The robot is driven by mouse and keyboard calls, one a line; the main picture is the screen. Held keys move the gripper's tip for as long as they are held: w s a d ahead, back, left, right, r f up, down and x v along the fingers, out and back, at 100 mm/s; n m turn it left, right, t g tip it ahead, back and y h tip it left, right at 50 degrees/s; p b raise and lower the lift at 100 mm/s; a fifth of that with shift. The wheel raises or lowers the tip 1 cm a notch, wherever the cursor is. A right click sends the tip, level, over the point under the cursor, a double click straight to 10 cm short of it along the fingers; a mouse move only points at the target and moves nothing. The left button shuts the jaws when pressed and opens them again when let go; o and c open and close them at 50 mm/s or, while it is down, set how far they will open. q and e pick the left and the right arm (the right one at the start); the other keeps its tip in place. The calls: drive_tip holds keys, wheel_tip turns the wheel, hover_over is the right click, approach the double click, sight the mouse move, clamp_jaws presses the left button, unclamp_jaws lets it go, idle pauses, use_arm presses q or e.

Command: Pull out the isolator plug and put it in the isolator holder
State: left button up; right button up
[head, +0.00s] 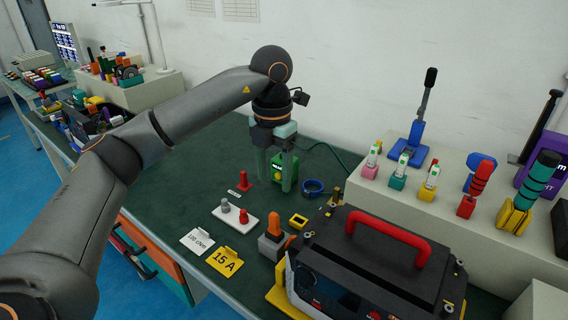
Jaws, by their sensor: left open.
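My left gripper (275,181) points down over the table, its two fingers apart and nothing visibly held between them. A green box (284,167) stands at its fingers, partly hidden by them; I cannot tell whether they touch. A small red upright plug (244,181) stands just left of the fingers, with a small label in front. A white plate (231,222) carries one grey and one red peg. An orange plug (280,228) stands upright at a grey block (270,248). I cannot tell which piece is the isolator plug or its holder. My right gripper is out of view.
A black case with a red handle (402,238) fills the front right. A raised shelf (388,190) with tools is right.

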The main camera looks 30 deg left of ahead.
sight(274, 213)
use_arm(q)
drive_tip(key=f, duration=1.2)
drive_tip(key=shift+s+f, duration=0.1)
drive_tip(key=shift+s, duration=0.15)
drive_tip(key=shift+c, duration=0.2)
clamp_jaws()
idle(1.5)
